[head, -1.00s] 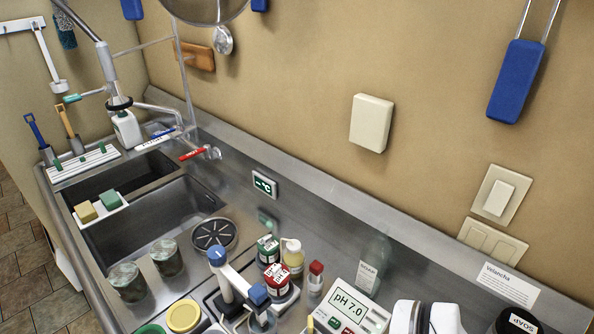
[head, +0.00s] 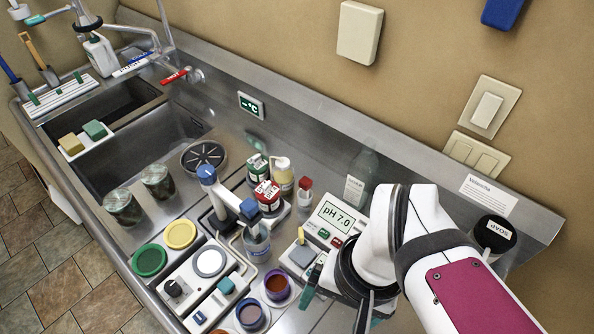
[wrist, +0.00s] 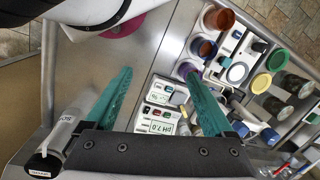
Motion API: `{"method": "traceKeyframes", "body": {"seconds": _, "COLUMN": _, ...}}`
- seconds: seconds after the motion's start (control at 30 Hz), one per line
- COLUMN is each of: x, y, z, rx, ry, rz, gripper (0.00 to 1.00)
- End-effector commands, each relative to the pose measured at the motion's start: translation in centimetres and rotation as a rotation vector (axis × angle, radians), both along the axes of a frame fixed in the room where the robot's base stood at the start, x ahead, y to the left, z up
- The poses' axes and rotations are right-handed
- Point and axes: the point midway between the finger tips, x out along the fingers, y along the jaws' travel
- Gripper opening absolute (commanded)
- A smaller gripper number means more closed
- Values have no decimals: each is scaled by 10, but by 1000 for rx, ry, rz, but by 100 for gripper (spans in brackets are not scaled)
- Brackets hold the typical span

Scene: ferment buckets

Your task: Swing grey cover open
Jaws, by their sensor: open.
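No hinged grey cover stands out plainly. A round pale grey disc (head: 210,262) tops a white knobbed device (head: 172,286). A small grey square plate (head: 302,256) sits beside the pH meter (head: 338,218), which reads 7.0. I cannot tell whether either is the cover. My gripper (wrist: 158,78) is open and empty, its two teal fingers wide apart. In the wrist view bare steel shows between the fingers, and the pH meter (wrist: 160,122) lies partly between them. In the head view my arm stands right of the meter and hides part of the counter.
Green (head: 149,260) and yellow (head: 180,234) lids, and open containers with purple (head: 276,285) and blue (head: 251,315) rims, crowd the front. A clear bottle (head: 361,172) and a soap container (head: 495,234) stand near the wall. The sink (head: 145,155) is at left.

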Motion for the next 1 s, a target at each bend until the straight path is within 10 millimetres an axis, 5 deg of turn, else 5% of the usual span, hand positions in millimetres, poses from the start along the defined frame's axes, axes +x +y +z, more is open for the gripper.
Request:
{"method": "traceKeyframes", "body": {"seconds": 0.03, "x": 17, "y": 0, "z": 5, "rx": -11, "ry": 0, "rz": 37, "gripper": 77}}
{"method": "traceKeyframes", "body": {"seconds": 0.2, "x": 129, "y": 6, "z": 12, "rx": -88, "ry": -27, "rz": 280, "gripper": 46}}
{"method": "traceKeyframes", "body": {"seconds": 0.3, "x": 182, "y": 16, "z": 1, "rx": -123, "ry": -44, "rz": 397, "gripper": 44}}
{"method": "traceKeyframes", "body": {"seconds": 0.4, "x": 208, "y": 22, "z": -8, "rx": -143, "ry": -53, "rz": 457, "gripper": 44}}
{"method": "traceKeyframes", "body": {"seconds": 0.57, "x": 212, "y": 23, "z": -33, "rx": -146, "ry": -52, "rz": 471, "gripper": 44}}
{"method": "traceKeyframes", "body": {"seconds": 0.8, "x": 211, "y": 23, "z": -105, "rx": -145, "ry": -49, "rz": 468, "gripper": 44}}
{"method": "traceKeyframes", "body": {"seconds": 1.0, "x": 212, "y": 23, "z": -147, "rx": -146, "ry": -53, "rz": 467, "gripper": 44}}
